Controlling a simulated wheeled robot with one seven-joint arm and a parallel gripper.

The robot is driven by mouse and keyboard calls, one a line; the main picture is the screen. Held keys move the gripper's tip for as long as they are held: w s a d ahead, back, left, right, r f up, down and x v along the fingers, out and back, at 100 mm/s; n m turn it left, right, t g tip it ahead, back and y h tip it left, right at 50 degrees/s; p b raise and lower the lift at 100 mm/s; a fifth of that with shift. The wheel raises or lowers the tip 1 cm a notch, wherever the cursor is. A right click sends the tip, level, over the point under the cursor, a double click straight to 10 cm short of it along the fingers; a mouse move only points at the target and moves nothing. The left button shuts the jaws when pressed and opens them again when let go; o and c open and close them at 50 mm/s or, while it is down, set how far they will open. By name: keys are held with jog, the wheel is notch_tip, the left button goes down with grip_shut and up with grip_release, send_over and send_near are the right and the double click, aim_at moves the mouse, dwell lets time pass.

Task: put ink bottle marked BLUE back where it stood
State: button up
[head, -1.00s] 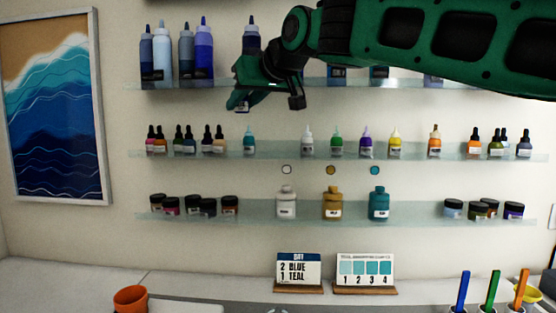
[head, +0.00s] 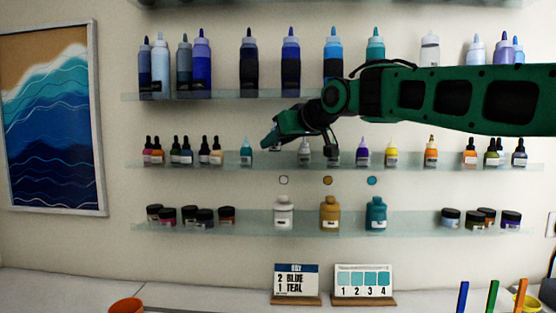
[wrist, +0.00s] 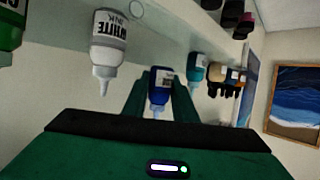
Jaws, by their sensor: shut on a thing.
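The BLUE ink bottle (wrist: 160,88) is dark blue with a pale label and shows upside down in the wrist view. It is between the fingers of my gripper (wrist: 160,100), which is shut on it. In the head view my gripper (head: 273,141) is at the middle shelf (head: 400,163), in the gap between a teal bottle (head: 246,154) and the white bottle (head: 304,153). The held bottle is mostly hidden there. I cannot tell whether its base touches the shelf. The wrist view shows the WHITE bottle (wrist: 108,38) on one side and the teal bottle (wrist: 196,70) on the other.
Green, purple, yellow and orange bottles stand farther right on the middle shelf. Tall bottles line the upper shelf (head: 220,95), above my gripper. Jars and three larger bottles stand on the lower shelf (head: 250,222). Two cards (head: 297,281) stand on the counter.

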jog(key=shift+f, duration=1.9)
jog(key=shift+f, duration=0.1)
jog(key=o, duration=0.7)
jog(key=shift+o, duration=0.2)
jog(key=v, duration=1.2)
